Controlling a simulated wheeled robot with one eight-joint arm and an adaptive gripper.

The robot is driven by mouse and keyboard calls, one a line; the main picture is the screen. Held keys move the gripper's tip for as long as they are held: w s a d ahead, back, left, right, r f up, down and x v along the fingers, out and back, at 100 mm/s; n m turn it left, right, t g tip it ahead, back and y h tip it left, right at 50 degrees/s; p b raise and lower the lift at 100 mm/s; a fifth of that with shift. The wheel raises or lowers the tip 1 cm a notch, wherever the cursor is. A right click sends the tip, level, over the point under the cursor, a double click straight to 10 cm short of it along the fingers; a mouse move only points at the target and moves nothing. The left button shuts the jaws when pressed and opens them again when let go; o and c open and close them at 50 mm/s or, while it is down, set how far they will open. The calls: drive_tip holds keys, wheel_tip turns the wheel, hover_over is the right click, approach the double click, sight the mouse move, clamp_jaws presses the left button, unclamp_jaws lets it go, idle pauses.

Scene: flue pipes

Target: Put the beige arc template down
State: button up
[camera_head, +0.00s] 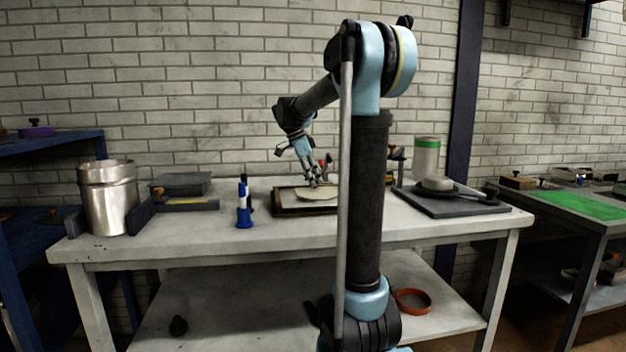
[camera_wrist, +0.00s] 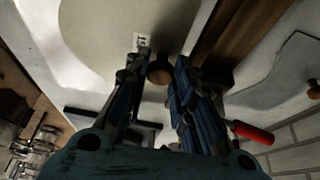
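The beige arc template (camera_wrist: 105,30) is a flat pale plate with a rounded edge, a small printed label and a round wooden knob (camera_wrist: 160,70). In the wrist view my gripper (camera_wrist: 159,66) has a finger on each side of the knob, with no clear gap. In the head view my gripper (camera_head: 317,184) points down at the template (camera_head: 318,194), over a shallow brown-framed tray (camera_head: 287,210) on the bench. I cannot tell whether the template touches the tray's surface.
A dark board (camera_head: 455,205) with a grey round piece lies at right. A red-handled tool (camera_wrist: 252,133) is near my gripper.

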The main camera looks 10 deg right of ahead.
drive_tip(key=o, duration=0.4)
drive_tip(key=shift+o, duration=0.2)
drive_tip(key=v, duration=1.2)
drive_tip(key=shift+d, duration=0.1)
